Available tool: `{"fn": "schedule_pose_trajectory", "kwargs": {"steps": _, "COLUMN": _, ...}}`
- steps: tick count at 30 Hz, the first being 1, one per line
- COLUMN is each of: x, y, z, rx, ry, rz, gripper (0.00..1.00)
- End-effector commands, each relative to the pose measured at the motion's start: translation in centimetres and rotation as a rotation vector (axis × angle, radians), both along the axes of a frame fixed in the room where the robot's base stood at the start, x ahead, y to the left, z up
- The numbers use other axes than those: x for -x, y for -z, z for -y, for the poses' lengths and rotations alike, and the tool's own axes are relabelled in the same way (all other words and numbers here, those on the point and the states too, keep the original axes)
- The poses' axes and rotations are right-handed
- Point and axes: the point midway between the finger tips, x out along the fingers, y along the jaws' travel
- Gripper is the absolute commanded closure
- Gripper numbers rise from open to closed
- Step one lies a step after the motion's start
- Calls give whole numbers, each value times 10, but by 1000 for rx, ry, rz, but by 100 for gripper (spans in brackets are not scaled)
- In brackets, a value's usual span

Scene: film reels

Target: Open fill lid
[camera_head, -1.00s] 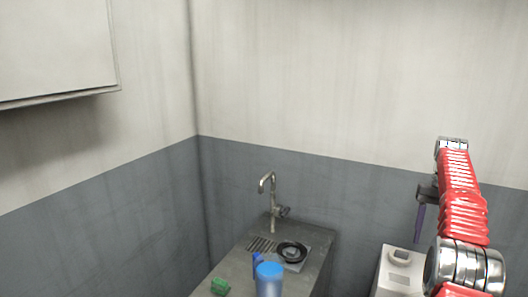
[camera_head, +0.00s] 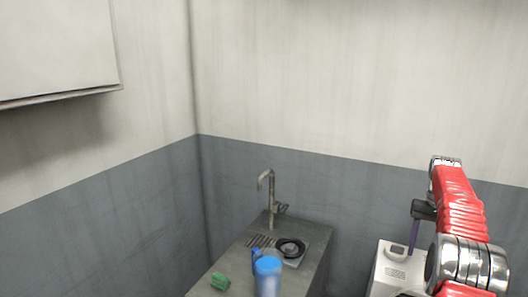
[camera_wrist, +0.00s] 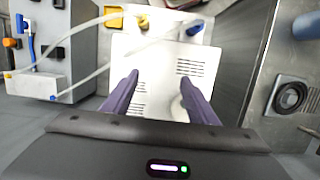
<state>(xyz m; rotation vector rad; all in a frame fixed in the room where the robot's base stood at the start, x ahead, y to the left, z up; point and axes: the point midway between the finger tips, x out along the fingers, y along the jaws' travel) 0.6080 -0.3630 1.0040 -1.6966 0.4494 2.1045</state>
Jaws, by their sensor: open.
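A white machine (camera_head: 391,284) stands right of the sink counter; in the wrist view its white top (camera_wrist: 185,55) has slotted vents. A small grey patch (camera_head: 397,249) marks its upper face in the head view. I cannot tell for sure which part is the fill lid. A pale rounded shape (camera_wrist: 177,108) lies beside the right finger in the wrist view, partly hidden. My gripper (camera_wrist: 159,79) is open above the machine, with purple fingers apart and nothing seen held. In the head view, my gripper (camera_head: 412,248) is over the machine's right part.
The counter (camera_head: 238,262) holds a tap (camera_head: 270,195), a dark round drain (camera_head: 290,248), a blue-topped container (camera_head: 267,267) and a green item (camera_head: 220,282). In the wrist view, a grey box (camera_wrist: 48,66) with pale tubes lies left; one tube crosses near the machine's top edge.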

Motion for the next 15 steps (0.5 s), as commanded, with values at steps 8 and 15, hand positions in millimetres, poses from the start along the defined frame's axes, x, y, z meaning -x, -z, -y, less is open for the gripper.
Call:
{"fn": "schedule_pose_trajectory", "kwargs": {"steps": 8, "x": 8, "y": 5, "z": -27, "rx": 24, "ry": -21, "rz": 41, "gripper": 47}}
{"fn": "schedule_pose_trajectory", "kwargs": {"steps": 15, "x": 21, "y": -8, "z": -65, "rx": 55, "ry": -57, "rz": 97, "gripper": 47}}
